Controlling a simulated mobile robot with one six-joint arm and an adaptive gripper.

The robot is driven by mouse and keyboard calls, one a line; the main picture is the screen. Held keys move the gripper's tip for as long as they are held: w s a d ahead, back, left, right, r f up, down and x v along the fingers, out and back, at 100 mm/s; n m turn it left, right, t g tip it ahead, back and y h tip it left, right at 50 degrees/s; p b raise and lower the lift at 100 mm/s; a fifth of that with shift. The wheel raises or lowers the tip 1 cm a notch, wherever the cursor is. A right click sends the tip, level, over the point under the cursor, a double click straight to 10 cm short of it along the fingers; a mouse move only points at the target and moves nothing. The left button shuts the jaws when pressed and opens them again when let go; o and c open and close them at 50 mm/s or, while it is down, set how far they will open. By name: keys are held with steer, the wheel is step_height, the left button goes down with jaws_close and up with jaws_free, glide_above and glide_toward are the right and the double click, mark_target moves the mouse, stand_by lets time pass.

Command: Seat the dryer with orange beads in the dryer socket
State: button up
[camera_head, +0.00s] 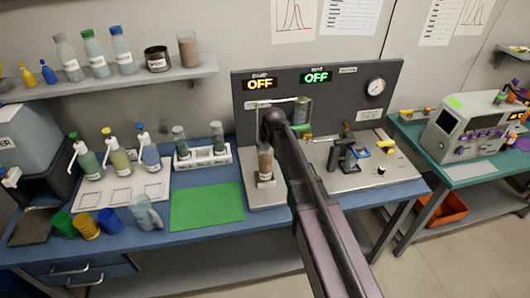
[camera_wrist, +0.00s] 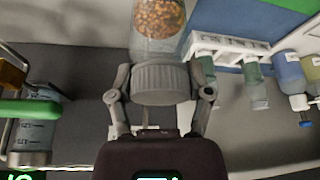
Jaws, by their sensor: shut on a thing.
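The dryer with orange beads (camera_wrist: 158,18) is a clear cylinder with a ribbed grey cap (camera_wrist: 160,83). My gripper (camera_wrist: 160,90) is shut on the cap, one finger on each side. In the head view the dryer (camera_head: 265,162) stands upright over the left part of the grey bench plate, below the end of my arm. My gripper and the cap are hidden behind the arm there. A light-labelled part shows at the dryer's foot. I cannot tell whether it is the dryer socket, nor whether the dryer rests in it.
A white rack (camera_head: 203,158) with two green-tinted dryers stands left of the plate, behind a green mat (camera_head: 207,205). A clear cylinder (camera_head: 302,108) and a green handle (camera_head: 301,128) are close right of my gripper. The back panel (camera_head: 340,95) stands behind.

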steer(key=shift+f+b, duration=0.4)
steer(key=shift+f, duration=0.4)
steer(key=o, duration=1.3)
steer(key=p+v, duration=1.1)
steer(key=v, duration=0.1)
stand_by(0.6)
